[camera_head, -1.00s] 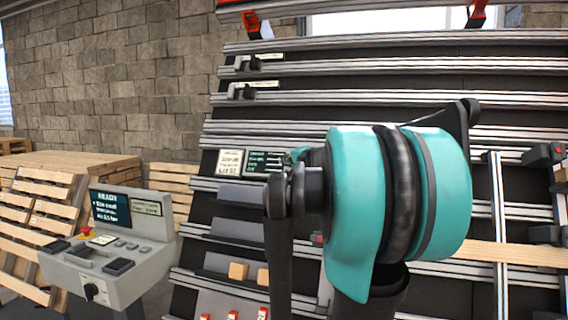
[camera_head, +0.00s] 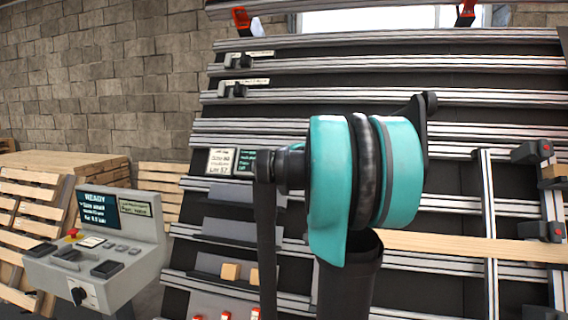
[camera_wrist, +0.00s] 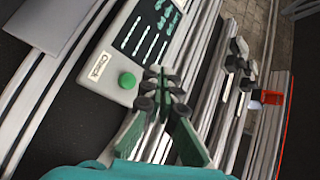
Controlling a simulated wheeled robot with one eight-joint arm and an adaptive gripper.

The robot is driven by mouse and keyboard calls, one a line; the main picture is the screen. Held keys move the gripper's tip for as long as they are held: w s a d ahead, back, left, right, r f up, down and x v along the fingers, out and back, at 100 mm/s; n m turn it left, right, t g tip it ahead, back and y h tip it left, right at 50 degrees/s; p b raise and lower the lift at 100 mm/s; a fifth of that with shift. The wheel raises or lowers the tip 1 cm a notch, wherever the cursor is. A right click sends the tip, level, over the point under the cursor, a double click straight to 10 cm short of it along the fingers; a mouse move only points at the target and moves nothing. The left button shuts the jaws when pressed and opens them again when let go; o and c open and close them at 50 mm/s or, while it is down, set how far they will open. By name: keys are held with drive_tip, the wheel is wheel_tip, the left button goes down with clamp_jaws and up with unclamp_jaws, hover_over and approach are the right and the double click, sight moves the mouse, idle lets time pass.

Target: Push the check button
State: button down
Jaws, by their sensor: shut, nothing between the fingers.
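The check button is a round green button (camera_wrist: 127,80) beside a white label reading "Check" in the wrist view. It sits on a light-framed panel (camera_wrist: 118,63) with a dark screen of green-white text. My gripper (camera_wrist: 166,88) is shut and empty, its fingertips right of the button in the picture and apart from it in the picture; the depth gap is hard to judge. In the head view, the dark screen (camera_head: 246,159) shows partly behind my arm; the button and my gripper are hidden there.
A slanted black rack with metal rails (camera_head: 400,68) fills the right side. Wooden blocks (camera_head: 231,271) rest on a lower ledge, and a long board (camera_head: 470,247) lies at right. A grey control desk (camera_head: 100,260) and wooden pallets (camera_head: 30,190) stand at left.

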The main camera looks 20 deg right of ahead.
drive_tip(key=shift+w+d+f, duration=0.4)
drive_tip(key=shift+w, duration=0.2)
drive_tip(key=shift+w+d+f, duration=0.4)
drive_tip(key=shift+w+d, duration=0.05)
drive_tip(key=shift+w, duration=0.2)
drive_tip(key=shift+w+d+f, duration=0.4)
drive_tip(key=shift+w, duration=0.2)
drive_tip(key=shift+w+d+f, duration=0.2)
drive_tip(key=shift+w, duration=0.1)
drive_tip(key=shift+w+d+f, duration=0.25)
drive_tip(key=shift+w, duration=0.15)
idle(1.0)
idle(0.4)
drive_tip(key=shift+s+a+r, duration=0.45)
drive_tip(key=shift+s, duration=0.25)
drive_tip(key=shift+s+a+r, duration=0.4)
drive_tip(key=shift+s, duration=0.2)
drive_tip(key=shift+s+a+r, duration=0.4)
drive_tip(key=shift+s+a, duration=0.05)
drive_tip(key=shift+s, duration=0.2)
drive_tip(key=shift+s+a+r, duration=0.4)
drive_tip(key=shift+s, duration=0.2)
